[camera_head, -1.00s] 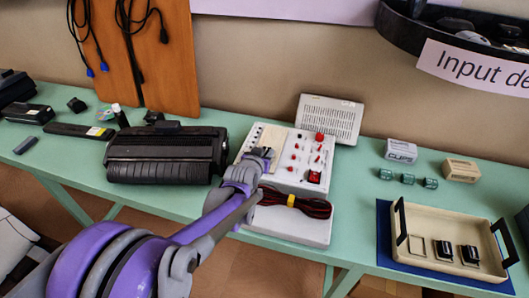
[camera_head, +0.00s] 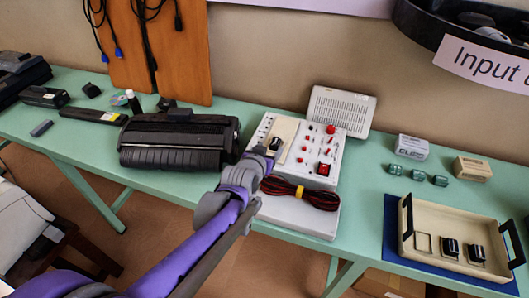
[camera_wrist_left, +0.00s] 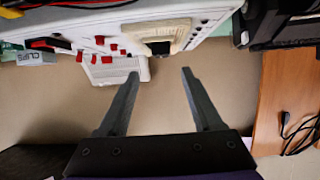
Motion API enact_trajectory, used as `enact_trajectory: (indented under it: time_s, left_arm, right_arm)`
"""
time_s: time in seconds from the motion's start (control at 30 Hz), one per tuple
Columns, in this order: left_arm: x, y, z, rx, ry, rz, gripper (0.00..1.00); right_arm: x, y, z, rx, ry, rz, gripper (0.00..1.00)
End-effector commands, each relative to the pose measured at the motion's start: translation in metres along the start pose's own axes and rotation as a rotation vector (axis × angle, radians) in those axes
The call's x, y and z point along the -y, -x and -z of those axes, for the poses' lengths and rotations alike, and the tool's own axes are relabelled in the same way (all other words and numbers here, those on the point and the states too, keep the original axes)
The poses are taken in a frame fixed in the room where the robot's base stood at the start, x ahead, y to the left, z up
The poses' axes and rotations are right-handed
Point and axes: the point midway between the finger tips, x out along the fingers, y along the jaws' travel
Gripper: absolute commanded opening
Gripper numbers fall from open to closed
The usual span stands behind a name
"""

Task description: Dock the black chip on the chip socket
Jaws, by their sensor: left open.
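The black chip (camera_head: 277,145) sits at the near end of the beige chip socket (camera_head: 286,128) on the white control panel (camera_head: 310,150). In the left wrist view, the dark chip (camera_wrist_left: 160,47) shows at the edge of the beige socket (camera_wrist_left: 183,34). I cannot tell whether it is fully seated. My left gripper (camera_head: 270,162) is just in front of the chip in the head view. In the left wrist view its two fingers (camera_wrist_left: 160,74) are apart with nothing between them, and the chip is beyond the tips. My right gripper is not in view.
A coil of red and black wire (camera_head: 301,193) lies in front of the panel. A black machine (camera_head: 178,145) stands close on the left. A beige tray (camera_head: 427,214) with two more dark chips stands right. Green table is clear between panel and tray.

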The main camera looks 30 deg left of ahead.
Motion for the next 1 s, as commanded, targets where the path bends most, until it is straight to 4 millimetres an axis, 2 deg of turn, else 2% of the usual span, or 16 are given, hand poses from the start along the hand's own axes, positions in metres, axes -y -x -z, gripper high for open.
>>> enact_trajectory:
  time_s: [0.03, 0.2, 0.47, 0.57, 0.67, 0.8, 0.9, 1.0]
  left_arm:
    - [0.000, 0.010, 0.001, 0.000, 0.001, 0.000, 0.67]
    - [0.000, 0.032, 0.001, 0.000, 0.000, 0.000, 0.67]
    - [0.000, 0.044, 0.000, 0.001, -0.001, 0.000, 0.67]
    - [-0.010, 0.053, -0.010, 0.042, -0.007, -0.021, 0.67]
    - [-0.036, 0.078, -0.043, 0.166, -0.032, -0.075, 0.67]
    - [-0.067, 0.133, -0.108, 0.402, -0.089, -0.144, 0.67]
    - [-0.075, 0.169, -0.147, 0.543, -0.130, -0.166, 0.67]
    - [-0.076, 0.193, -0.171, 0.634, -0.158, -0.171, 0.67]
  right_arm:
    - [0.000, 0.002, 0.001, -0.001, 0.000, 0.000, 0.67]
    - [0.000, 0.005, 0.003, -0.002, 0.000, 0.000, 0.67]
    - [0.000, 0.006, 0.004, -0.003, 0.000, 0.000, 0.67]
    - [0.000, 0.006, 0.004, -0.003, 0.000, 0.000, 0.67]
    - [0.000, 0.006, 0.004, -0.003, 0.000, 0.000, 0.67]
    - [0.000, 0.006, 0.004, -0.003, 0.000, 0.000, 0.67]
    - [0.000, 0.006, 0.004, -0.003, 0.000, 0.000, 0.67]
    - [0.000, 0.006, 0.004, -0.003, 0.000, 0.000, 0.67]
